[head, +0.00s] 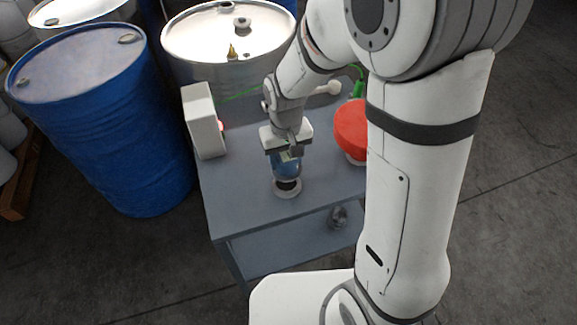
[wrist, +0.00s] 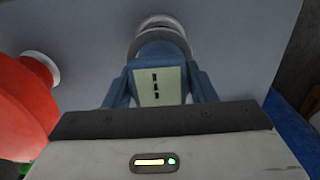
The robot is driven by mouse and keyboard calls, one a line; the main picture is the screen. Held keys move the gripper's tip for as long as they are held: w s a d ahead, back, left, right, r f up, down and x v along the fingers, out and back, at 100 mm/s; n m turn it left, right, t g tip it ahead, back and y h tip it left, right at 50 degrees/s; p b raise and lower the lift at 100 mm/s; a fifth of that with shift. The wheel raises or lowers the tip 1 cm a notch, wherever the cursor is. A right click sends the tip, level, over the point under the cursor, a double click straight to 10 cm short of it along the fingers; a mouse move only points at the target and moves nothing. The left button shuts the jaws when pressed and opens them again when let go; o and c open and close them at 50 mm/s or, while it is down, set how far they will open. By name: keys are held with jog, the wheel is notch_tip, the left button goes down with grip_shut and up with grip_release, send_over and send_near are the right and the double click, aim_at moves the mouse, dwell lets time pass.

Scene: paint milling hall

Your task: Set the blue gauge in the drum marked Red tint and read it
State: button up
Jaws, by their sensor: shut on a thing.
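The blue gauge (head: 285,168) is at my gripper on the grey cart, and my gripper (head: 287,152) is shut on it from above. In the wrist view the blue gauge (wrist: 157,52) sits between the fingers, with a pale label bearing dark marks facing me. A whitish ring (head: 288,194) shows at its lower end. I cannot tell whether the gauge touches the cart top. A blue drum (head: 85,120) stands at the left and a bare metal drum (head: 190,38) behind the cart. No Red tint marking is readable on either.
The grey cart (head: 235,205) holds a white box (head: 203,122) at left and a red-lidded container (head: 351,127) at right, partly behind my arm. A brass fitting (head: 232,52) stands on the metal drum's top. Another drum (head: 75,12) is at back left. Open floor (head: 520,210) lies right.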

notch_tip(320, 180, up, 16)
jog(key=p, duration=0.8)
jog(key=shift+f, duration=0.2)
dwell(0.3)
